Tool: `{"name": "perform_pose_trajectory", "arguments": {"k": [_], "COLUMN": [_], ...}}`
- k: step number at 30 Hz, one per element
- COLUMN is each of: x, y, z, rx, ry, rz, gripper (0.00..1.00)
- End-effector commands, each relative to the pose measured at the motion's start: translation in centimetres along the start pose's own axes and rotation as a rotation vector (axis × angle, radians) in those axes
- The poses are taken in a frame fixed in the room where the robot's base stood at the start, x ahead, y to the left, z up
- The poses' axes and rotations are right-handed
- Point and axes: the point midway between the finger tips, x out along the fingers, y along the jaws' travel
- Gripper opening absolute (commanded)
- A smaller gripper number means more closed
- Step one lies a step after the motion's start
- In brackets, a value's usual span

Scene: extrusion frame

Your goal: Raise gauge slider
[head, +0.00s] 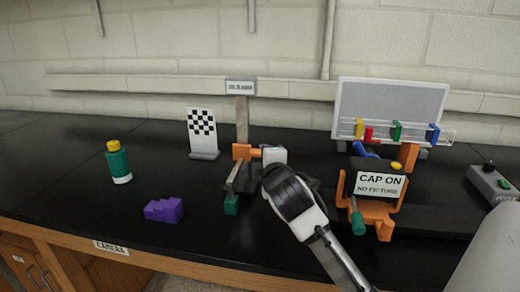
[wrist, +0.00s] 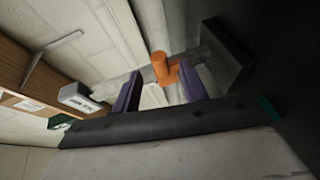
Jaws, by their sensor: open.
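The gauge is an upright grey post (head: 242,118) with a small sign (head: 240,87) on top. An orange slider (head: 242,152) sits low on the post, above the gauge's foot. My gripper (head: 272,157) is just right of the slider in the head view, its fingers mostly hidden behind the wrist. In the wrist view the slider (wrist: 158,66) shows between the two purple fingers of my open gripper (wrist: 160,74). Gaps show beside the slider, and I cannot tell whether either finger touches it. The post (wrist: 110,88) runs across the wrist view.
A checkered board (head: 202,130) stands left of the gauge. A green bottle (head: 118,163) and a purple stepped block (head: 164,210) are further left. A button box (head: 492,184) is far right.

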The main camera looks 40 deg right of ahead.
Motion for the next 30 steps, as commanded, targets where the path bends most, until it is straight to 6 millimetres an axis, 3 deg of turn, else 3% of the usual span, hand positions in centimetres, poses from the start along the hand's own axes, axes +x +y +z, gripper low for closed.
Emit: {"name": "perform_pose_trajectory", "arguments": {"k": [3,9,21,30], "x": [2.4,4.9,5.7,5.7], "y": [0.2,0.1,0.0,0.0], "z": [-0.1,-0.1,-0.1,-0.1], "rx": [0.001,0.000,-0.001,0.000], "ry": [0.001,0.001,0.001,0.001], "rz": [-0.002,0.000,0.001,0.001], "gripper": [0.43,0.43,0.43,0.05]}}
